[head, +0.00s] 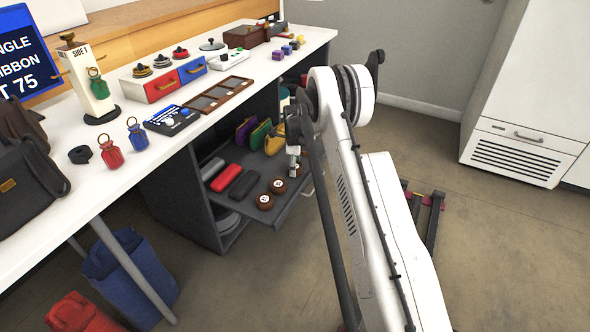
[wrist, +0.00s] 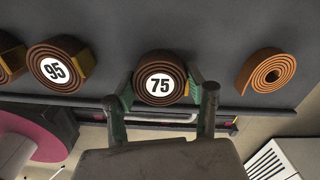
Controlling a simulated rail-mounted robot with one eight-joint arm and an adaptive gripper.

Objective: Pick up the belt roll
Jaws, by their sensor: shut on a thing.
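A brown belt roll with a white label reading 75 (wrist: 161,76) sits in the middle of the wrist view, over the dark pull-out shelf (wrist: 225,40). My gripper (wrist: 161,90) has a green-padded finger on each side of this roll and is shut on it. I cannot tell whether the roll is lifted off the shelf. In the head view my gripper (head: 293,158) reaches down at the shelf's right side, and the arm partly hides the roll there.
A roll marked 95 (wrist: 57,66) lies to the left, with another cut off at the edge. An unlabelled orange-brown roll (wrist: 267,71) lies to the right. Pouches (head: 262,134) and a red case (head: 228,177) share the shelf. The white counter (head: 120,175) overhangs behind; open floor lies right.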

